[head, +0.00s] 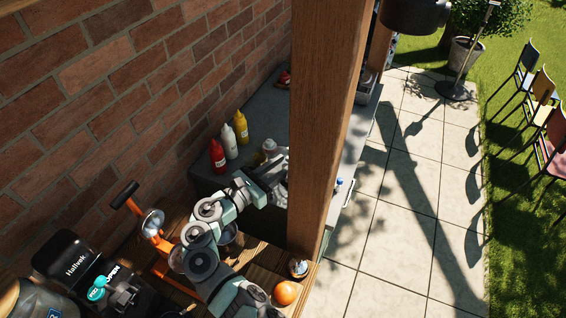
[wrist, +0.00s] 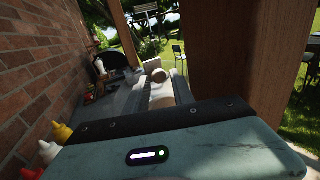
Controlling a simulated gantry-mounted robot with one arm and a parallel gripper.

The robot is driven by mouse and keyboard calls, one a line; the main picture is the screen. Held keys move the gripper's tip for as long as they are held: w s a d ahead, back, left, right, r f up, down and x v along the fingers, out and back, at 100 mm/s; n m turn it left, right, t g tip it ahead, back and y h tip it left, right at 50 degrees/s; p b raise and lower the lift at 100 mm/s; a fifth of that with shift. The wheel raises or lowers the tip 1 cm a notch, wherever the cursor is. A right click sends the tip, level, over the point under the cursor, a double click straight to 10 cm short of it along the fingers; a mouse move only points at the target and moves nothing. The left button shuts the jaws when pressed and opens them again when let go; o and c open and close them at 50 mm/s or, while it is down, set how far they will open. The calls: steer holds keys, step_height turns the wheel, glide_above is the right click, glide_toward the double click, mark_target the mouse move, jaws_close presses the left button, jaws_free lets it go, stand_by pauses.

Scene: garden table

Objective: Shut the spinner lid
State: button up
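I cannot pick out a spinner or its lid for sure in either view. My arm reaches up from the bottom of the head view, and its end, my gripper (head: 277,172), is over the dark grey counter (head: 262,112), against the left side of the wooden post (head: 325,110). I see nothing clearly held.
Red (head: 217,155), white (head: 229,141) and yellow (head: 241,127) bottles stand left of my gripper, near the brick wall (head: 130,80). An orange-handled press (head: 152,224), a black appliance (head: 75,262) and an orange fruit (head: 287,292) are on the wooden table. Open paving (head: 400,230) lies right.

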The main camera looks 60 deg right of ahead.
steer(key=shift+s+d, duration=0.15)
steer(key=shift+d, duration=0.35)
jaws_close()
steer(key=shift+r, duration=0.1)
stand_by(1.1)
